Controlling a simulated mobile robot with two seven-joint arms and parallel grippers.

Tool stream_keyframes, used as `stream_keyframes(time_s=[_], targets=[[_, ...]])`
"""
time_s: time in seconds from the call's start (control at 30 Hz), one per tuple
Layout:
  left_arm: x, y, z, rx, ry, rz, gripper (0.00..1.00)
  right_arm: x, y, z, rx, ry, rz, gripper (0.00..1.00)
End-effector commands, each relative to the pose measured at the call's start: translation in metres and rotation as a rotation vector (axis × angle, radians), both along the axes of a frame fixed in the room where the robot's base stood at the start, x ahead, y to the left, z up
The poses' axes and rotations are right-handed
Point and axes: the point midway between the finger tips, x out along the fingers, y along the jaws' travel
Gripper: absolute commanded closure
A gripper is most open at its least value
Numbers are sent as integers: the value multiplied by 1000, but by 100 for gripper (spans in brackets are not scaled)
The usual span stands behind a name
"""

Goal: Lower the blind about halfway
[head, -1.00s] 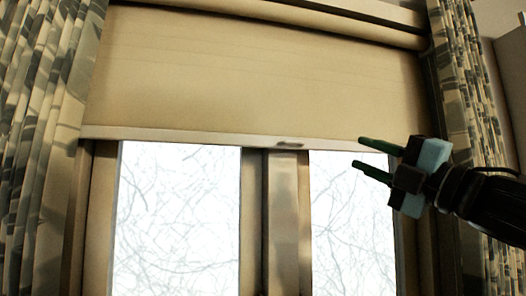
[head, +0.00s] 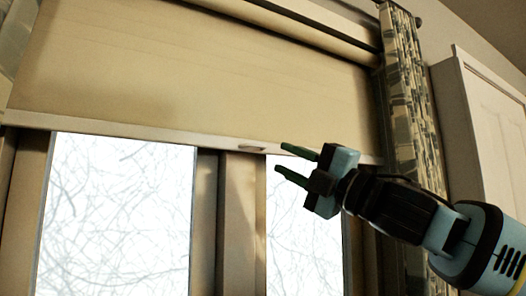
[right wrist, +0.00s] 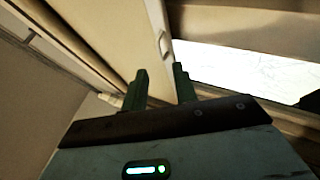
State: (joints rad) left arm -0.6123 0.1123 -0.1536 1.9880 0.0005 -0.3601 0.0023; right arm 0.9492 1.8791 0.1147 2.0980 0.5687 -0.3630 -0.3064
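The beige blind (head: 200,70) hangs over the upper part of the window in the head view. Its pale bottom bar (head: 120,128) carries a small handle (head: 252,148) near the middle. My right gripper (head: 280,158) is open and empty, its green fingers pointing left toward the handle, with a small gap in the picture. In the right wrist view, the two green fingers (right wrist: 160,86) are apart, and the handle (right wrist: 163,44) shows ahead of them on the bar. My left gripper is not in view.
Bright window panes (head: 118,215) with a branch pattern lie below the bar, split by a wooden mullion (head: 240,220). A patterned curtain (head: 405,100) hangs at the right. A white cabinet (head: 485,130) stands beyond it.

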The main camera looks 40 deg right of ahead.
Motion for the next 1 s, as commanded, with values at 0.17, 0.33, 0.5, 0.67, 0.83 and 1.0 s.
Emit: stream_keyframes(time_s=[0.17, 0.33, 0.5, 0.67, 0.83, 1.0], targets=[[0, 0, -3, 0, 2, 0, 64, 11, 3, 3, -1, 5, 1, 71], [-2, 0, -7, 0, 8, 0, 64, 23, 4, 8, -1, 6, -2, 71], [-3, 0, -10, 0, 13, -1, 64, 35, 8, 14, -3, 5, 1, 71], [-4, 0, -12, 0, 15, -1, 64, 46, 10, 22, -3, 3, 0, 71], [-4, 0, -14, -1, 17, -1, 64, 54, 12, 26, -2, 2, 2, 71], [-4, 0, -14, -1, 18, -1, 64, 56, 13, 29, 0, 0, 3, 71]])
